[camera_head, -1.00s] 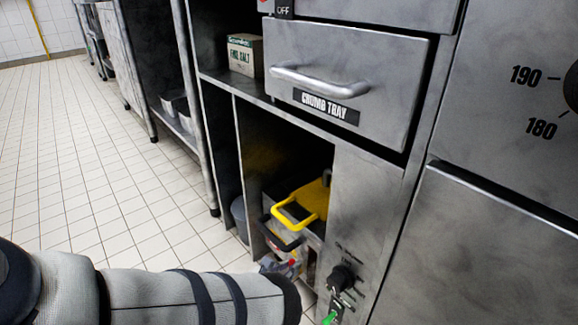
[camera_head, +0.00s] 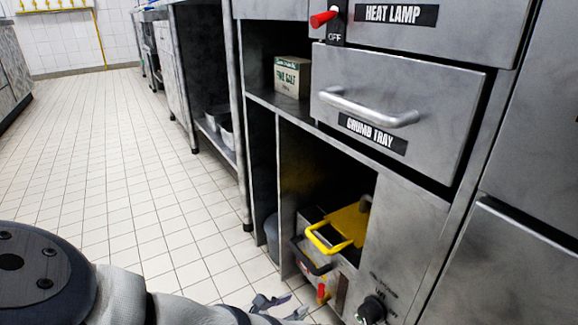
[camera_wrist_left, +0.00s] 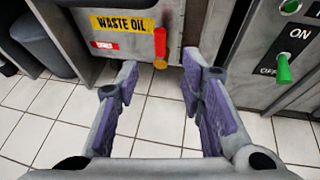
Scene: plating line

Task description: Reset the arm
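My left arm comes in along the bottom left of the head view. Its gripper (camera_head: 277,306) shows at the bottom edge, low in front of the cabinet and partly cut off. My right gripper is in neither view.
The steel cabinet has a closed crumb tray drawer (camera_head: 450,110), a salt box (camera_head: 292,78) on a shelf and a yellow handle (camera_head: 322,243) in the lower opening. A green switch (camera_wrist_left: 283,70) is at the right of the wrist view. Tiled floor (camera_head: 100,150) is clear at left.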

